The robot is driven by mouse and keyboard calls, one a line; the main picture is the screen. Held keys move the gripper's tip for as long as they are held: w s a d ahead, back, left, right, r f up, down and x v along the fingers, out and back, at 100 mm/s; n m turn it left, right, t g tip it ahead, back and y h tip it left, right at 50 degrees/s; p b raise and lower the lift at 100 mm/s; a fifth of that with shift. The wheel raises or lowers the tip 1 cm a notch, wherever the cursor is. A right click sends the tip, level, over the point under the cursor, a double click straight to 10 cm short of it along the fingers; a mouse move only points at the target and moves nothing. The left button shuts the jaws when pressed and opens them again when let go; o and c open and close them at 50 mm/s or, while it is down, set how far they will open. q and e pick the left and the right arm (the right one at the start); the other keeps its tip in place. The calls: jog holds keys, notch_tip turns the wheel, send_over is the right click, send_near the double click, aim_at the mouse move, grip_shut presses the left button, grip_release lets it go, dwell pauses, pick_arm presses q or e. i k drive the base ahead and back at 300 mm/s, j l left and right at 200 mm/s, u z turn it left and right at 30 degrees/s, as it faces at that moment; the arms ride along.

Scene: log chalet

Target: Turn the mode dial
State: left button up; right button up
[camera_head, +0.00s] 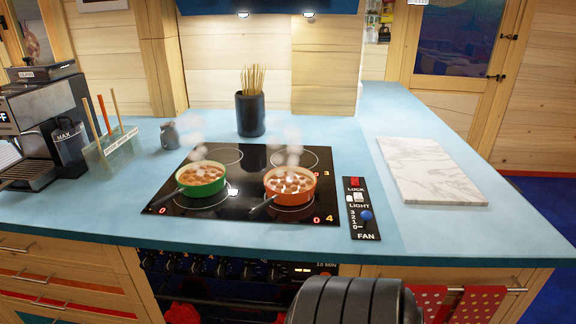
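No control in view carries a readable "mode" label, so I cannot tell which is the mode dial. The oven control panel (235,270) on the counter's front face has a row of dark round knobs (221,270) and a small display reading "10 MIN" at its right end. A dark ribbed part of my own arm rises at the bottom, right of centre, and hides part of the oven front. Neither gripper shows.
A green pot (203,184) and an orange pot (289,190) steam on the black cooktop (240,202). A fan switch panel (361,219) and a marble board (428,170) lie to the right. A coffee machine (28,115) stands left. Red dotted towels (478,302) hang at the front right.

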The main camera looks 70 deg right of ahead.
aim_at(246, 272)
jog(key=z, duration=1.95)
jog(key=k, duration=0.1)
